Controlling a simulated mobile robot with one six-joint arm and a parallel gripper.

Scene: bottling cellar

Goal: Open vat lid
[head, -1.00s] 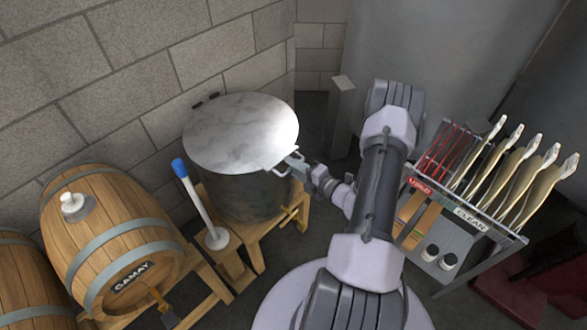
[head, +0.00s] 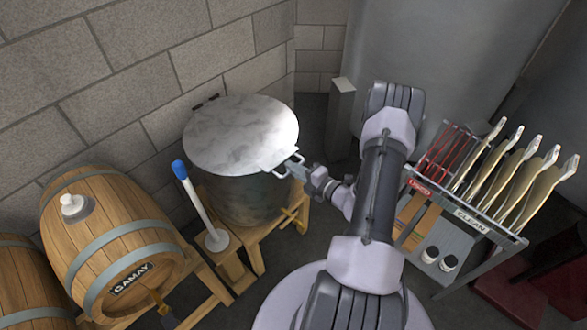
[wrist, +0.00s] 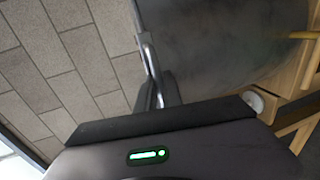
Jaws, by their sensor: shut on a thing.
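The vat (head: 245,197) is a dark metal cylinder standing on a wooden stand. Its round, pale, marbled lid (head: 235,130) covers the top and lies close to the rim; I cannot tell how wide any gap is. A dark hinge (head: 206,102) sits at its back left edge. A light metal handle (head: 268,164) sits on the front right edge. My gripper (head: 294,169) is shut on this handle. In the wrist view, my fingers (wrist: 155,85) show beside the lid edge and the vat's grey side, with the grip itself partly hidden.
A white pole with a blue top (head: 198,205) stands left of the vat. A wooden barrel labelled GAMAY (head: 110,240) is further left. A rack (head: 470,228) with several paddles stands right of my arm. A block wall (head: 150,60) rises behind the vat.

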